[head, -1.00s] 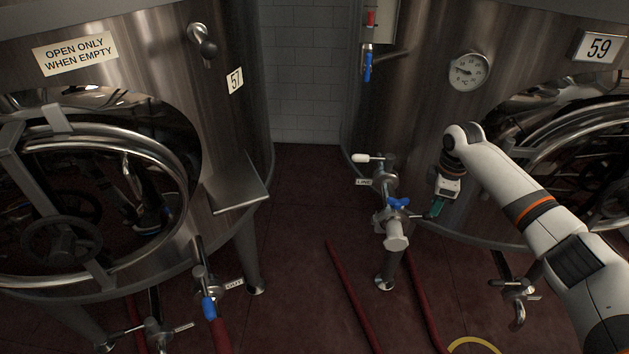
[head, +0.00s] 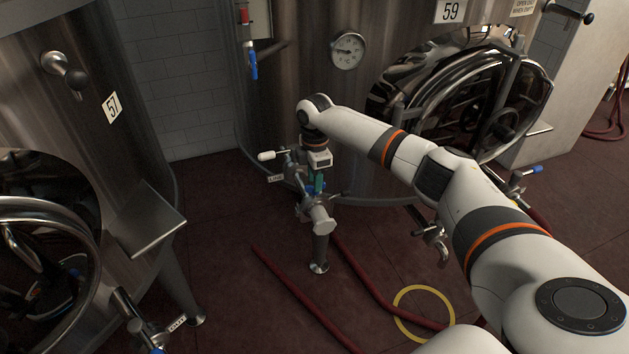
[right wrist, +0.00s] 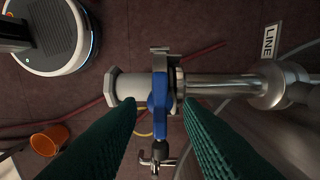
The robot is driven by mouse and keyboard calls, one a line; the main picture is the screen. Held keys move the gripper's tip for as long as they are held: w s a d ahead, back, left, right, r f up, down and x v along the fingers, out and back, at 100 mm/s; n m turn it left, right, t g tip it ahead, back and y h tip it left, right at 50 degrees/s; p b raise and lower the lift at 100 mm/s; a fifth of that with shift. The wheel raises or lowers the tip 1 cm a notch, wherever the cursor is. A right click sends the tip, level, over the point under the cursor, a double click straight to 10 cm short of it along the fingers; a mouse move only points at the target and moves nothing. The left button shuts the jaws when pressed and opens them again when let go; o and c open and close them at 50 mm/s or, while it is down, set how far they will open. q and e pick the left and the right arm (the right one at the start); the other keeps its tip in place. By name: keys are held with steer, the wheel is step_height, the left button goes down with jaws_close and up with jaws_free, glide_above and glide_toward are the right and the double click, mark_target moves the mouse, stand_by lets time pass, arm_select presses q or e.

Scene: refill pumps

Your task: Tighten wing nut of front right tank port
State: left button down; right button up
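The steel port (head: 323,222) with its capped end stands out from the tank (head: 300,90) marked 59. In the right wrist view its pipe (right wrist: 225,86) comes from the right and a pale cap (right wrist: 130,87) closes its left end. A clamp on it carries the blue wing nut (right wrist: 159,95), its wings lying up and down the picture. My right gripper (head: 317,185) is over the port. In the right wrist view its green fingers (right wrist: 159,108) are open on either side of the wing nut, with gaps visible. In the head view the gripper mostly hides the wing nut. My left gripper is not in view.
A white-handled valve (head: 268,155) sits beside the port, near the LINE label. Red hoses (head: 300,295) and a yellow ring (head: 424,288) lie on the dark red floor. Tank 57 (head: 80,110) stands left. An orange bucket (right wrist: 48,140) shows in the right wrist view.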

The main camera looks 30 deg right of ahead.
steer(key=shift+f, duration=0.7)
jaws_close()
